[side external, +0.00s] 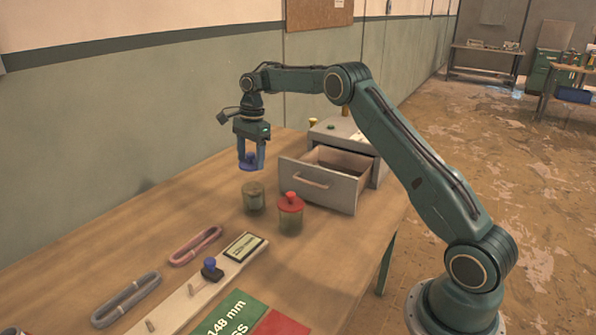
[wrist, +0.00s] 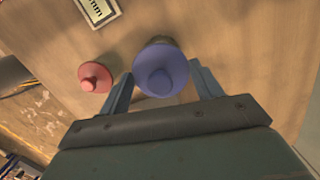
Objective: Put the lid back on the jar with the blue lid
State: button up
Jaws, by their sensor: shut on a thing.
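My gripper (side external: 251,163) is shut on the blue lid (side external: 249,160) and holds it in the air above the table. In the wrist view the round blue lid (wrist: 160,72) with its raised knob sits between the two fingers. An open glass jar (side external: 254,198) stands upright on the table, below the lid and apart from it. In the wrist view this jar is mostly hidden behind the lid. A second jar (side external: 290,217), with a red lid (side external: 291,201) on it, stands just right of the open jar. The red lid also shows at the left in the wrist view (wrist: 95,77).
A grey box with an open drawer (side external: 318,187) stands behind the jars, to the right. Toward the front lie a pink coil (side external: 195,245), a grey coil (side external: 126,300), a board with a blue-knobbed part (side external: 210,268) and a green-and-red panel (side external: 228,317). Table left of the jars is clear.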

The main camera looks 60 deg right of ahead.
jog(key=shift+f, duration=0.25)
jog(key=shift+f, duration=2.95)
jog(key=shift+f, duration=0.2)
dwell(0.5)
jog(key=o, duration=1)
jog(key=shift+o, duration=0.6)
jog(key=shift+o, duration=0.7)
jog(key=shift+r, duration=0.1)
